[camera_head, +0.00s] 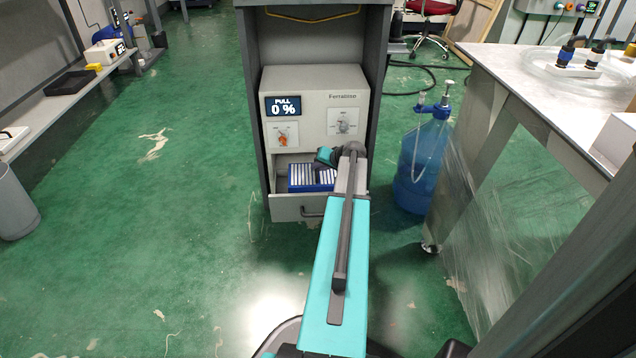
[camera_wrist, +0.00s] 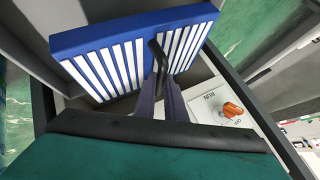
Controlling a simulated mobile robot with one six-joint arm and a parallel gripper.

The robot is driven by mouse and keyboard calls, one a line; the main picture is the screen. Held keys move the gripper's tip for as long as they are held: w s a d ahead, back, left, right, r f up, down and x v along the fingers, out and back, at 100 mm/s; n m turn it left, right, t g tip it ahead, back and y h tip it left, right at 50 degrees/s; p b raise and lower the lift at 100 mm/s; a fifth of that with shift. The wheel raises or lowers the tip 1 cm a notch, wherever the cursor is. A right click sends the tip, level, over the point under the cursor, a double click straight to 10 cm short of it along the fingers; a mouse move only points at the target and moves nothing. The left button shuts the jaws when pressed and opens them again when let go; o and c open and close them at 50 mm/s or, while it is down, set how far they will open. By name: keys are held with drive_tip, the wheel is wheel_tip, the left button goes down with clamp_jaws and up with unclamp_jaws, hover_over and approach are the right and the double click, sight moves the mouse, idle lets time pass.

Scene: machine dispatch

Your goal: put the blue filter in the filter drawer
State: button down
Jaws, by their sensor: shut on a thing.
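The blue filter (camera_head: 301,178) has white pleats and shows at the open filter drawer of the grey cabinet machine. In the wrist view the filter (camera_wrist: 95,50) is tilted, and my gripper (camera_wrist: 160,78) is shut on the dark handle at its middle. The filter drawer (camera_head: 290,207) is pulled out, with a grey front and a dark handle. The filter is in or just above the drawer opening; I cannot tell if it touches the bottom. My arm hides the drawer's right side and most of my gripper (camera_head: 328,158) in the head view.
The machine (camera_head: 312,95) shows "PULL 0 %" and stands inside a dark frame. Its orange knob (camera_wrist: 233,109) is close to my gripper in the wrist view. A blue water bottle (camera_head: 422,165) and a table (camera_head: 545,80) stand right.

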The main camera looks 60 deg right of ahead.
sight(320, 177)
drive_tip(key=shift+f, duration=0.3)
drive_tip(key=shift+f+b, duration=1.25)
drive_tip(key=shift+f, duration=1.2)
drive_tip(key=c, duration=1.8)
unclamp_jaws()
drive_tip(key=shift+f, duration=0.1)
drive_tip(key=p+v, duration=0.4)
drive_tip(key=v, duration=0.8)
drive_tip(key=shift+p, duration=0.3)
drive_tip(key=shift+a, duration=0.1)
